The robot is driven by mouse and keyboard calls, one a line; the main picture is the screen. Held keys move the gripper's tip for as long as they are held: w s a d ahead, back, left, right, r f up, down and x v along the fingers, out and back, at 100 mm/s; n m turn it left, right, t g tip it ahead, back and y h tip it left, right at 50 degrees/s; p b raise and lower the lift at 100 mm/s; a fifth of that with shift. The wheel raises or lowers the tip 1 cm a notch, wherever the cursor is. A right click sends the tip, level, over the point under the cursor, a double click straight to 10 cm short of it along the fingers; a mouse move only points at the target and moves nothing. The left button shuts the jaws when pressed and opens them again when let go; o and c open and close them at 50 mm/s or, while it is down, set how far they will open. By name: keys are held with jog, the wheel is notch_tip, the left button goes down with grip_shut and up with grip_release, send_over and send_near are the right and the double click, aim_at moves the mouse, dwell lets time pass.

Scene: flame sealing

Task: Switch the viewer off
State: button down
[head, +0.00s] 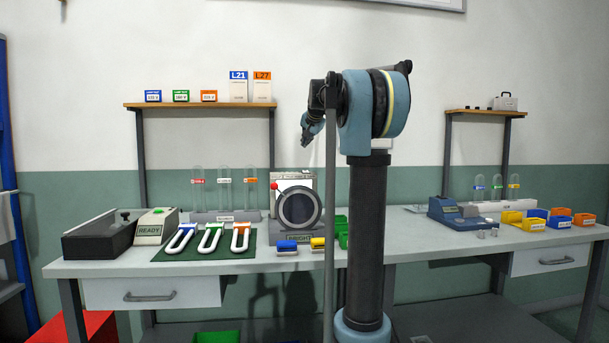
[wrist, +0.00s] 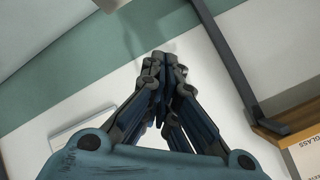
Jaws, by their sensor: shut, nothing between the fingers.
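The viewer (head: 284,222) stands on the bench in the head view, left of my arm's column. The viewer is not recognisable in the wrist view.
Upright tubes (head: 224,188) and a green mat (head: 181,252) with three U-shaped pieces lie left of the viewer.

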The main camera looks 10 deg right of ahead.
aim_at(307, 171)
jog(key=shift+d, duration=0.15)
jog(key=shift+f, duration=0.15)
jog(key=shift+w+f, duration=0.15)
jog(key=shift+f, duration=1.25)
jog(key=shift+w+f, duration=0.2)
jog(key=shift+f, duration=1.25)
jog(key=shift+w+f, duration=0.15)
jog(key=shift+f, duration=1.25)
jog(key=shift+f, duration=0.6)
jog(key=shift+r, duration=0.1)
jog(key=shift+r, duration=0.6)
jog(key=shift+s+r, duration=0.2)
jog(key=shift+r, duration=1.05)
jog(key=shift+s+r, duration=0.15)
jog(key=shift+r, duration=1.1)
